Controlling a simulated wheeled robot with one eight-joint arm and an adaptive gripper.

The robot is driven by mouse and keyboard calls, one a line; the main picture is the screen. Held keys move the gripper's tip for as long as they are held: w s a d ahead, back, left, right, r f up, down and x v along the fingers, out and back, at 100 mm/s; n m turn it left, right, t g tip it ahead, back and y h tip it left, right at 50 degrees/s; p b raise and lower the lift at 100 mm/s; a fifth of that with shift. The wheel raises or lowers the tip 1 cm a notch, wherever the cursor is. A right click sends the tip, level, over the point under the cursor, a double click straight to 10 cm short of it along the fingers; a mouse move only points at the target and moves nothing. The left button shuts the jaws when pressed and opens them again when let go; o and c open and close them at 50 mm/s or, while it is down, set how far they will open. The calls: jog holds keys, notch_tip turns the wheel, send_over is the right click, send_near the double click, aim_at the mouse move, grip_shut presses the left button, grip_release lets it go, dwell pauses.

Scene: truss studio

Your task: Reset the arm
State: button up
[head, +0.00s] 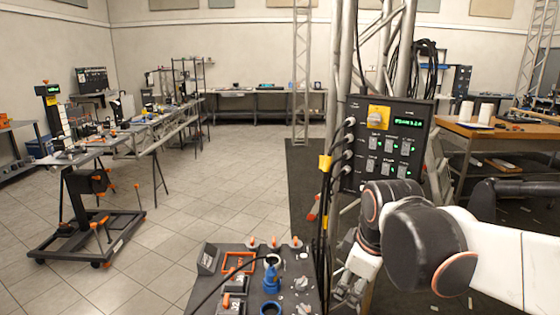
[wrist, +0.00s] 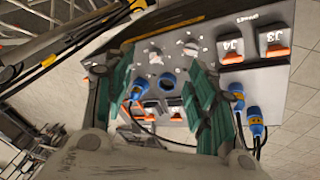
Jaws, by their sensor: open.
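My arm reaches in from the right in the head view, a white link with dark grey joints, bent at the wrist. My gripper (head: 352,282) hangs at its end, pointing down, just right of a connector panel. In the wrist view my gripper (wrist: 160,62) shows two green-lined fingers spread apart, with nothing held between them. The connector panel (wrist: 270,85) lies beyond the fingers. I cannot tell the exact gap between fingertips and panel.
A blue plug (head: 271,278) with a cable stands on the connector panel. A wheeled cart (head: 95,220) stands at left. The tiled floor between is clear.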

jog(key=s+d+m+t, duration=0.3)
jog(key=s+d+m, duration=0.1)
jog(key=s+m, duration=0.7)
jog(key=shift+s+d+f, duration=0.2)
jog(key=shift+s+f, duration=0.25)
jog(key=shift+s, duration=0.15)
